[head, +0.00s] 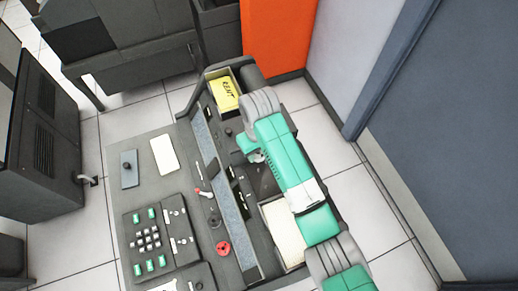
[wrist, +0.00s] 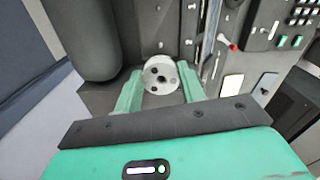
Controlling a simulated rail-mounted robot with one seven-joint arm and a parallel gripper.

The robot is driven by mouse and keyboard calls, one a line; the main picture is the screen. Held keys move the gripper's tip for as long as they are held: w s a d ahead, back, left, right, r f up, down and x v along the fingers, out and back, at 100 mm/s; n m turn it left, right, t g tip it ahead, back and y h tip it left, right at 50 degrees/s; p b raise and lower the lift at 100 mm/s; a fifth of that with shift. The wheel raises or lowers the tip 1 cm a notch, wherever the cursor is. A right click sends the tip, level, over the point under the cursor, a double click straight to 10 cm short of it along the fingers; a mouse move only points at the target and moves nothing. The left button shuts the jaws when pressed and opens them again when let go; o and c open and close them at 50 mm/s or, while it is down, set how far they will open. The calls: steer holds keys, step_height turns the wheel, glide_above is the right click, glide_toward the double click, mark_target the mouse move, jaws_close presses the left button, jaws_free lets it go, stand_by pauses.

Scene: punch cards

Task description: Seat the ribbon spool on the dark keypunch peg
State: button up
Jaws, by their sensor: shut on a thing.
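The ribbon spool, a pale grey disc with dark holes in its face, shows in the wrist view (wrist: 160,75) between the two green fingers. My gripper (wrist: 161,88) is shut on it. In the head view my gripper (head: 252,150) is over the keypunch, and only a small pale part of the spool shows. The keypunch (head: 180,212) is a dark grey machine with a sloping deck. Dark round posts show on it, one near the yellow box (head: 228,132) and one near the red knob (head: 215,220). I cannot tell which is the peg.
A pale card tray (head: 282,232) is below my arm. A dark plate (head: 129,168) lies on the desk.

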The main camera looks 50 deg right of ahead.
steer(key=shift+r+p, duration=0.6)
steer(key=shift+s+a+p, duration=0.2)
steer(key=shift+a+p, duration=0.1)
steer(key=shift+p, duration=0.75)
steer(key=p, duration=0.6)
glide_above(266, 187)
step_height(266, 187, down, 5)
steer(key=shift+f, duration=0.2)
step_height(266, 187, down, 4)
steer(key=b, duration=0.4)
steer(key=shift+s+f, duration=0.1)
